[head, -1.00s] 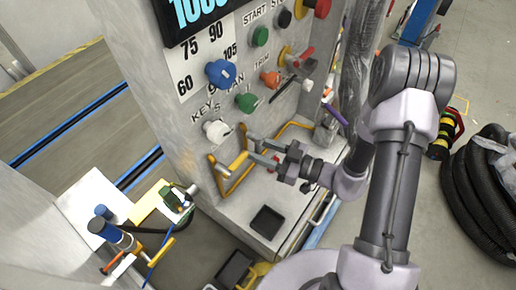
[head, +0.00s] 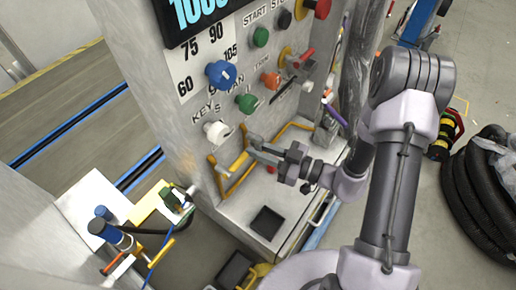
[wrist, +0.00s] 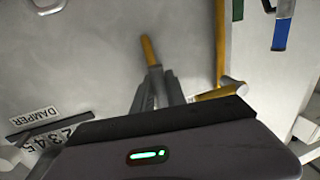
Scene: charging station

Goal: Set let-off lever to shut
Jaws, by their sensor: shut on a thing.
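A yellow lever (head: 239,162), which I take for the let-off lever, sticks out low on the front of the grey panel, beside yellow bracket bars. No readable label shows by it. My gripper (head: 255,146) reaches in from the right, its fingertips at the lever's outer end. In the wrist view my gripper (wrist: 152,80) is shut on the yellow lever (wrist: 147,48), which runs up from between the fingertips. The fingers hide the gripped end.
A yellow bar (wrist: 220,45) with a grey end stands right of the fingers in the wrist view. A white knob (head: 217,131), a green knob (head: 246,102) and a blue knob (head: 221,74) sit above the lever. A black tray (head: 267,222) lies on the ledge below.

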